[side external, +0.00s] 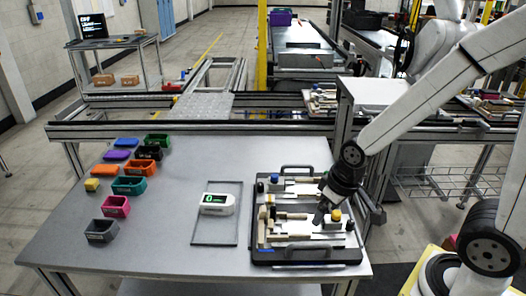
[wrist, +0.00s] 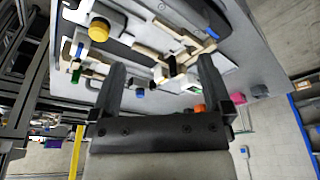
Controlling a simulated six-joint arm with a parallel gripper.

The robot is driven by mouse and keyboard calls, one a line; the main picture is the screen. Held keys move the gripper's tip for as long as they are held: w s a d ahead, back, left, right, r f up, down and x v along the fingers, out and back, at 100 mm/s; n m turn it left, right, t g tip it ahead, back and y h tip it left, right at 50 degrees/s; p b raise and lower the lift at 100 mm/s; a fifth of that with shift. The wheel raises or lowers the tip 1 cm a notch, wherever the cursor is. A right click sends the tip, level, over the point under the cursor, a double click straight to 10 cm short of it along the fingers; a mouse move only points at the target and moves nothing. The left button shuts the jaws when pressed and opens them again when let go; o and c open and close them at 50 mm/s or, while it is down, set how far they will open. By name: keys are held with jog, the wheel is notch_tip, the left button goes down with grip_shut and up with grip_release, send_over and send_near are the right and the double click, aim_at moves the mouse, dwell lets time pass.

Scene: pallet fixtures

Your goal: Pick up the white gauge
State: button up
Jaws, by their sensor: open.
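The white gauge (side external: 217,204) lies on the grey table with its green-lit display facing up. It sits within a thin dark rectangular frame (side external: 236,222), left of the pallet fixture. My gripper (side external: 325,212) is over the pallet fixture (side external: 262,256), to the right of the gauge and clearly apart from it. In the wrist view, my gripper (wrist: 160,62) has its two fingers wide apart, with nothing held between them. Fixture parts show beyond the fingers.
Several coloured bins, among them a teal bin (side external: 129,186) and a pink bin (side external: 116,206), stand at the table's left. The fixture carries raised blocks and knobs, including a yellow knob (side external: 336,214). A conveyor rail (side external: 200,126) runs behind. The table's front left is clear.

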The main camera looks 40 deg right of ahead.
jog(key=n+y, duration=0.3)
jog(key=n, duration=0.5)
send_near(217, 199)
jog(key=shift+s+a+f+t, duration=0.1)
jog(key=shift+s+f+t, duration=0.1)
jog(key=shift+f, duration=0.35)
jog(key=shift+s+a+f+t, duration=0.1)
jog(key=shift+f+t, duration=0.1)
jog(key=shift+f, duration=0.35)
jog(key=shift+w+a+f, duration=0.1)
jog(key=shift+w, duration=0.15)
jog(key=shift+x, duration=1.3)
jog(key=shift+f, duration=0.1)
jog(key=shift+x, duration=2.45)
jog(key=shift+w, duration=0.1)
